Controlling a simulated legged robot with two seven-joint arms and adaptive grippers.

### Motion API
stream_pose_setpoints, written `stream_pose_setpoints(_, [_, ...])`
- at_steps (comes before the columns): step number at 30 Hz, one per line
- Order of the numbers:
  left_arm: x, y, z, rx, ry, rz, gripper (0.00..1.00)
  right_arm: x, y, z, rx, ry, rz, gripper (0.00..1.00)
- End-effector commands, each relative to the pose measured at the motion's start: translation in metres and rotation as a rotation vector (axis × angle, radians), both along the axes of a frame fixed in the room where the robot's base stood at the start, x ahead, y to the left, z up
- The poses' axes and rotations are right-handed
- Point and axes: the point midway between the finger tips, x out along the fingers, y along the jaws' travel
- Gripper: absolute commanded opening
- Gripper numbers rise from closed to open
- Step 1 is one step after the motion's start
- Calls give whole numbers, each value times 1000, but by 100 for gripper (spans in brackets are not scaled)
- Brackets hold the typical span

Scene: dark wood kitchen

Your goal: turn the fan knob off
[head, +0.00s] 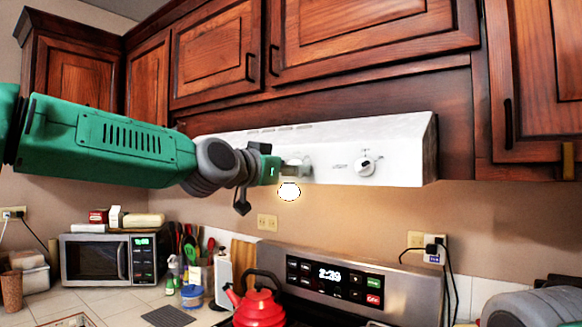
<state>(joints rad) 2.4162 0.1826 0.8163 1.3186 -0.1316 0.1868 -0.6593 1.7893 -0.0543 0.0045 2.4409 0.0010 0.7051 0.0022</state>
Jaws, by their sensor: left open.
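The fan knob may be one of two on the white range hood (400,145); I cannot tell which from the labels. One round knob (363,166) is in plain view on the right part of the hood's front. A second pale knob (298,168) is farther left, partly hidden by my gripper. My left gripper (256,178) is open in front of the hood's left part, its tip close beside the second knob. I cannot tell whether they touch. My right gripper is not in view.
Wooden cabinets (360,45) hang above the hood. A bright light (289,191) shows below it. The stove panel (340,282) and a red kettle (258,304) are lower down. A microwave (108,258) stands left. The wall below the hood is mostly clear.

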Motion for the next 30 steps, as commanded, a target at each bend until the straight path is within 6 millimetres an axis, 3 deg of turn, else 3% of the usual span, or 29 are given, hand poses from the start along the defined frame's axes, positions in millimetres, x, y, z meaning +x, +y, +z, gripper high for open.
stream_pose_setpoints(4, [0, -3, 0, 2, 0, 0, 50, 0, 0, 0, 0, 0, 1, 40])
stream_pose_setpoints(8, [0, -3, 0, 2, -1, 1, 4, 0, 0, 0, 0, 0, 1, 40])
stream_pose_setpoints(9, [0, -3, 0, 2, -1, 1, 1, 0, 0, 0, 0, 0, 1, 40])
stream_pose_setpoints(20, [2, -3, 2, -29, 17, 2, 1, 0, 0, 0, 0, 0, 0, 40])
stream_pose_setpoints(30, [3, -1, 4, -209, 142, 6, 1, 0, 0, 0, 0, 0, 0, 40])
